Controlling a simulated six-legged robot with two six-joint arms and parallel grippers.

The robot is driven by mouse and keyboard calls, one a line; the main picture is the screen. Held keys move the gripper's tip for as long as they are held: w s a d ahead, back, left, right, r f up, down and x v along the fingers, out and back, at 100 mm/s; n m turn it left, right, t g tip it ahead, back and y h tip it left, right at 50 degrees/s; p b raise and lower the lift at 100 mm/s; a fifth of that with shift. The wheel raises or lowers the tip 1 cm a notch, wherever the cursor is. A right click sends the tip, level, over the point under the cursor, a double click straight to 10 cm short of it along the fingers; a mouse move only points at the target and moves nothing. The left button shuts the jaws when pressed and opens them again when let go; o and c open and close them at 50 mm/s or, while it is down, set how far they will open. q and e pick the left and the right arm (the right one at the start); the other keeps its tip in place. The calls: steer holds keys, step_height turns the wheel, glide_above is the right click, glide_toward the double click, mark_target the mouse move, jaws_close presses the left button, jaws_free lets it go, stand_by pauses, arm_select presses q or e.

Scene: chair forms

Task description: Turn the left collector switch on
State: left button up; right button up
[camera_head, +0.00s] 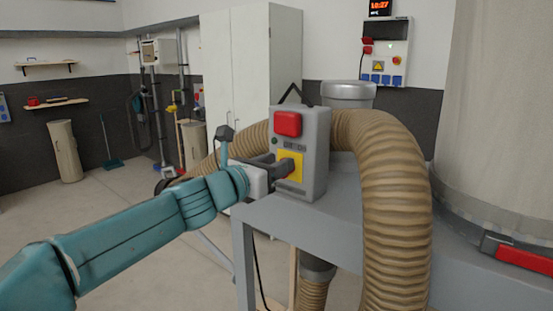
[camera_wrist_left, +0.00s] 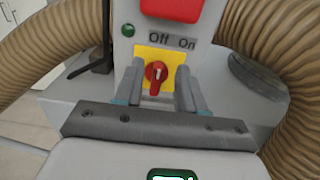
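The collector switch is a red rotary knob (camera_wrist_left: 156,76) on a yellow plate (camera_wrist_left: 158,62), on the front of a grey control box (camera_head: 314,150). In the left wrist view its white mark points up, toward the "Off" label (camera_wrist_left: 158,37); the "On" label (camera_wrist_left: 187,43) is to the right. My left gripper (camera_head: 279,167) reaches the box from the left. In the left wrist view its two fingers (camera_wrist_left: 160,88) stand apart on either side of the knob, with gaps visible, so it is open. In the head view the fingers partly hide the knob. My right gripper is not in view.
A large red button (camera_head: 288,123) sits above the switch, with a green lamp (camera_wrist_left: 128,30) beside it. A ribbed tan hose (camera_head: 396,200) arches behind and right of the box. The box stands on a grey metal frame (camera_head: 262,214). Open floor lies to the left.

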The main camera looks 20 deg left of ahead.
arm_select(q)
steer(key=shift+w+d, duration=0.1)
steer(key=shift+w, duration=0.4)
steer(key=shift+c, duration=0.3)
jaws_close()
